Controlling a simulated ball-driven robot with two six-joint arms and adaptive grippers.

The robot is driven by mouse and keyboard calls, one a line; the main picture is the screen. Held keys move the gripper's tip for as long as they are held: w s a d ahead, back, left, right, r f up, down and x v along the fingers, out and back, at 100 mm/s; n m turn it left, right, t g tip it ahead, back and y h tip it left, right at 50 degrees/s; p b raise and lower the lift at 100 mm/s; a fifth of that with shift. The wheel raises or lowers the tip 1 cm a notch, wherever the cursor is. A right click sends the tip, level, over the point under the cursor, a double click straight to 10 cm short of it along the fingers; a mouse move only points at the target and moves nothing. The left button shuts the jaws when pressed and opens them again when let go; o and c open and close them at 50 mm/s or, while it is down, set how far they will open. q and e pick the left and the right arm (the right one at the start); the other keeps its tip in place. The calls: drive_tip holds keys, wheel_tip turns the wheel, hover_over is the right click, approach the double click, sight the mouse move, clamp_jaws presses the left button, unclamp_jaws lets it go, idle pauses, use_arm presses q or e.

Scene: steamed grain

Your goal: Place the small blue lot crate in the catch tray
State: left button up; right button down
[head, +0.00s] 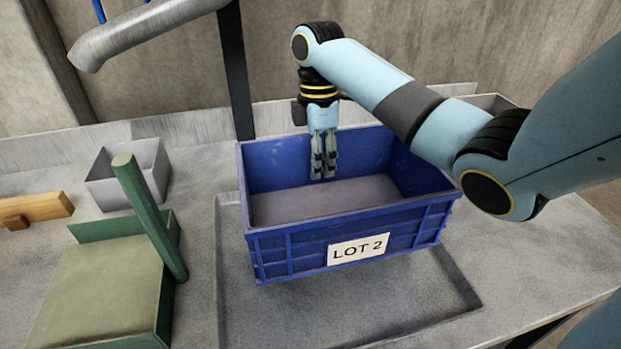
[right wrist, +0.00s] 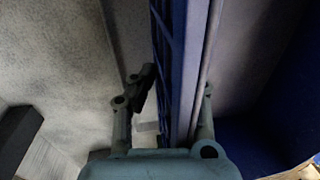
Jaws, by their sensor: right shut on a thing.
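The blue lot crate (head: 300,252), labelled LOT 2, is empty and roughly level over the shallow grey catch tray (head: 350,318). I cannot tell for certain whether its bottom touches the tray floor. My right gripper (head: 323,172) points down at the crate's back wall and is shut on that wall. In the right wrist view its fingers (right wrist: 165,112) lie on either side of the blue crate wall (right wrist: 178,60). The crate hides the tray's back part. My left gripper is not in view.
A green scoop-like box (head: 95,290) with an upright green handle stands left of the tray. Behind it are a small grey open box (head: 110,190) and a wooden piece (head: 38,208).

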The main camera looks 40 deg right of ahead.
sight(312, 184)
drive_tip(key=shift+w+a+f, duration=0.6)
drive_tip(key=shift+w+f, duration=0.05)
drive_tip(key=shift+f, duration=0.1)
wheel_tip(312, 184, down, 4)
drive_tip(key=shift+r+b, duration=0.15)
drive_tip(key=shift+b, duration=0.35)
drive_tip(key=c, duration=1.4)
unclamp_jaws()
